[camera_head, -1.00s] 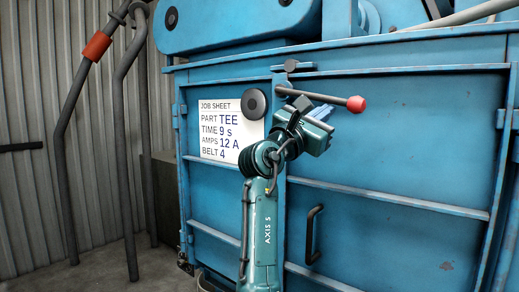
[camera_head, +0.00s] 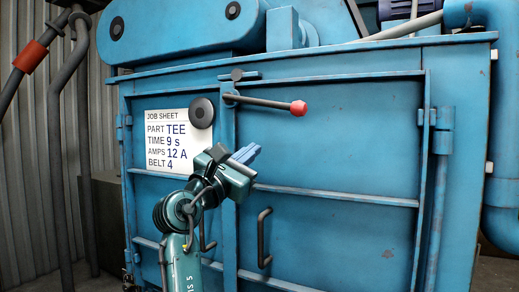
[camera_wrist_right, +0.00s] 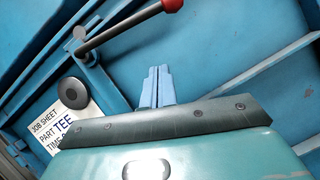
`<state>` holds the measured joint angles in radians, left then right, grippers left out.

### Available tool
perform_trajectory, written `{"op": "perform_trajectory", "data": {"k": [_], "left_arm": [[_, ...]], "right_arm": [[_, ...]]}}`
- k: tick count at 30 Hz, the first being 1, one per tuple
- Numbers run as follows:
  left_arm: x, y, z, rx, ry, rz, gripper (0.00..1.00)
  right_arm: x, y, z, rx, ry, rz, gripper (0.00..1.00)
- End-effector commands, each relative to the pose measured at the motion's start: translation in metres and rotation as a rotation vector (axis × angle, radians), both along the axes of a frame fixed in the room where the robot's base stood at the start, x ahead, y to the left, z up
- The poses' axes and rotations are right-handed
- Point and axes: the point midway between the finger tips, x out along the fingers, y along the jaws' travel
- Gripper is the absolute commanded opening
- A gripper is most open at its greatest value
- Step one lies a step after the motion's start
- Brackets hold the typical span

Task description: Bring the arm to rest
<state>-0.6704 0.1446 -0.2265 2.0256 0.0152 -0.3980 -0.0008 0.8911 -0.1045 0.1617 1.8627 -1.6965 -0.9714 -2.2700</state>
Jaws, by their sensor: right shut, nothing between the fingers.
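My right gripper (camera_head: 246,153) is shut and empty, in front of the blue machine's doors. In the head view it sits below the lever (camera_head: 265,103) with the red knob (camera_head: 298,108), apart from it in the picture. The right wrist view shows the two pale blue fingers (camera_wrist_right: 157,88) pressed together, with the lever (camera_wrist_right: 130,27) and its red knob (camera_wrist_right: 172,5) beyond them. My right arm rises from the bottom of the head view. My left gripper is in neither view.
The blue machine (camera_head: 340,230) fills most of the view. A job sheet (camera_head: 168,138) and a dark round disc (camera_head: 202,113) are on its front. Door handles (camera_head: 264,238) stick out below the gripper. Dark pipes (camera_head: 60,170) stand at the left and a blue pipe (camera_head: 500,150) at the right.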

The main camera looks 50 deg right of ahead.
Motion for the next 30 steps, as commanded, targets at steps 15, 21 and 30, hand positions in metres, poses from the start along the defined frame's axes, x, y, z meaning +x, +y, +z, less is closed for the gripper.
{"op": "perform_trajectory", "data": {"k": [15, 21, 30], "left_arm": [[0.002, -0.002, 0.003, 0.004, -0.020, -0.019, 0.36], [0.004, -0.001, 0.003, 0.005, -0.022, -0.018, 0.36], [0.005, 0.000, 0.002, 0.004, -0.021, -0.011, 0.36]], "right_arm": [[-0.003, 0.013, -0.006, 0.001, -0.001, 0.000, 0.00], [-0.003, 0.013, -0.006, 0.001, -0.001, 0.000, 0.00], [0.038, 0.025, -0.062, 0.021, -0.071, 0.245, 0.00]]}}
